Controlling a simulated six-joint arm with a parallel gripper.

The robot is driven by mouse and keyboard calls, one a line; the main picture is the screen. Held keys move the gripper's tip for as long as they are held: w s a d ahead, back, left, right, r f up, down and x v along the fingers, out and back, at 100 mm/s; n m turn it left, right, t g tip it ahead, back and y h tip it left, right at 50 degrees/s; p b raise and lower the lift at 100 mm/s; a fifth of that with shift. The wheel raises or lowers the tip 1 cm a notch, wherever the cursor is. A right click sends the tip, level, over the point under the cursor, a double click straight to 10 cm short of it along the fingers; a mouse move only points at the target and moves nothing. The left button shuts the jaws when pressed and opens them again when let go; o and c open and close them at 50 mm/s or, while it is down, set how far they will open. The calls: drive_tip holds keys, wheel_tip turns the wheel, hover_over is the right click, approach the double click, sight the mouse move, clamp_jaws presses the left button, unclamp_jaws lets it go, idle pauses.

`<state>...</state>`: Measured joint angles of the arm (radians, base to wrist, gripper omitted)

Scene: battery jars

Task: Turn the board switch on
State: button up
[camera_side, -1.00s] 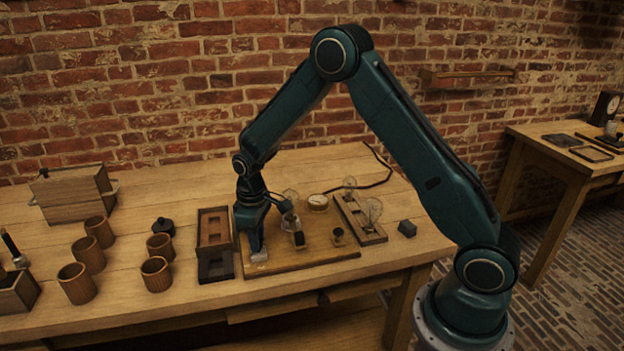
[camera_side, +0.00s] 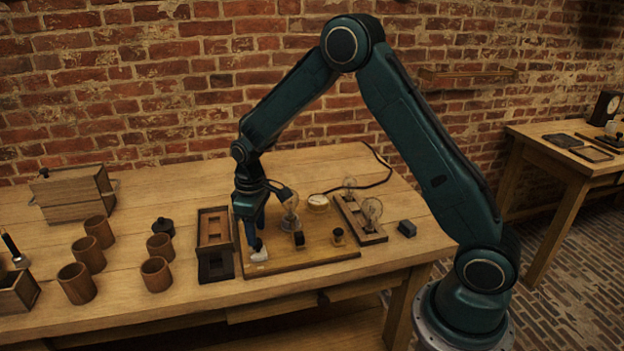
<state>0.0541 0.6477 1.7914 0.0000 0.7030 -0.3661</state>
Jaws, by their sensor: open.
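The wooden board (camera_side: 315,257) lies on the workbench and carries a gauge, a bulb and small dark fittings. A small pale block with a dark top, which looks like the board switch (camera_side: 259,254), sits at the board's front left. My gripper (camera_side: 252,238) points down just above and behind this block, with its fingers apart. One finger reaches close to the block; I cannot tell whether they touch. The switch's lever position is too small to make out.
A bulb (camera_side: 290,221) and a round gauge (camera_side: 318,202) stand right of my gripper. A rack with bulbs (camera_side: 362,222) lies farther right. A dark wooden tray (camera_side: 214,243) lies close at left, with several brown jars (camera_side: 156,274) beyond.

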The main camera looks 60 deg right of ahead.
sight(259, 241)
wheel_tip(259, 241, up, 11)
idle(0.4)
idle(0.4)
drive_tip(key=s+a+r+m+t, duration=0.2)
drive_tip(key=s+r+t, duration=0.1)
drive_tip(key=s+r, duration=0.95)
drive_tip(key=s+m+t, duration=0.1)
drive_tip(key=s+t, duration=0.1)
drive_tip(key=s, duration=1.4)
drive_tip(key=shift+s+a+f+m+t, duration=0.25)
drive_tip(key=shift+m+t, duration=0.05)
drive_tip(key=shift+o, duration=0.4)
drive_tip(key=shift+w+r, duration=0.1)
drive_tip(key=shift+w, duration=0.05)
